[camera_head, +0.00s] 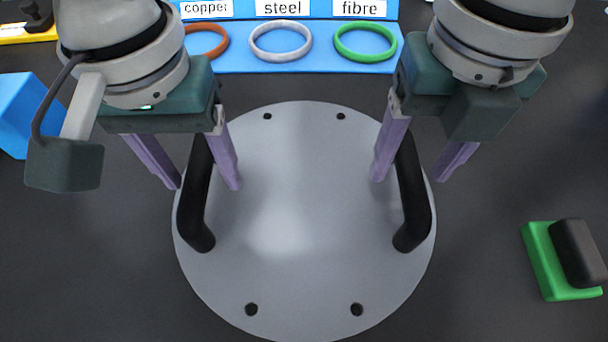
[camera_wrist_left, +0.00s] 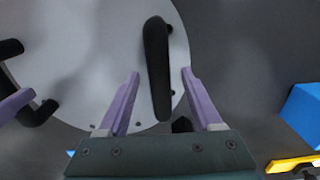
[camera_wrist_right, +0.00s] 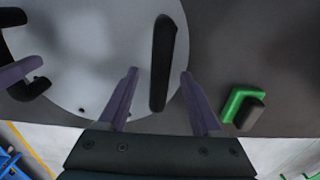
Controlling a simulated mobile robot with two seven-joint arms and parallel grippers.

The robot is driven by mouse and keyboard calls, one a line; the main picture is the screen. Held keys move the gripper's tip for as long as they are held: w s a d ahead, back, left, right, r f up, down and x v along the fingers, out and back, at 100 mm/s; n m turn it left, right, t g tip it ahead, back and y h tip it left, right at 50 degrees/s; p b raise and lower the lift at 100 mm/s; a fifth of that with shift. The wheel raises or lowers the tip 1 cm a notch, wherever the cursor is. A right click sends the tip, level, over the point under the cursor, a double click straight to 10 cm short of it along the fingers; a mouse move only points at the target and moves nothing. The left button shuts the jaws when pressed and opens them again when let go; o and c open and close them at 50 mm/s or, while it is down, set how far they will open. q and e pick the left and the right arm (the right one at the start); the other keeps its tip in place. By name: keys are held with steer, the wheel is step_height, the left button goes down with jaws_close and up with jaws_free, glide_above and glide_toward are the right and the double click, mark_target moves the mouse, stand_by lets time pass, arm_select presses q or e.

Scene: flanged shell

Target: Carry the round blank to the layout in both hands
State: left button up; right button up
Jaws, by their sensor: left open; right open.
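The round blank (camera_head: 300,215) is a grey disc with several small holes and two black handles. It lies flat on the dark surface in the middle of the head view. My left gripper (camera_head: 207,186) is open, its purple fingers on either side of the left handle (camera_head: 196,205). In the left wrist view that handle (camera_wrist_left: 156,70) runs between the open fingertips. My right gripper (camera_head: 408,178) is open, its fingers on either side of the right handle (camera_head: 413,200). In the right wrist view that handle (camera_wrist_right: 162,62) lies between the fingertips. The layout cannot be identified.
A blue board (camera_head: 300,62) at the back carries an orange ring, a grey ring (camera_head: 281,41) and a green ring (camera_head: 365,42) under labels copper, steel and fibre. A green and black block (camera_head: 550,265) lies at right. A blue block (camera_head: 22,105) stands at left.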

arm_select(q)
steer(key=shift+f, duration=0.6)
arm_select(e)
steer(key=shift+f, duration=0.6)
arm_select(q)
jaws_close()
arm_select(e)
jaws_close()
arm_select(q)
steer(key=shift+r, duration=0.15)
arm_select(e)
steer(key=shift+r, duration=0.2)
arm_select(q)
steer(key=shift+r, duration=0.15)
arm_select(e)
steer(key=shift+r, duration=0.1)
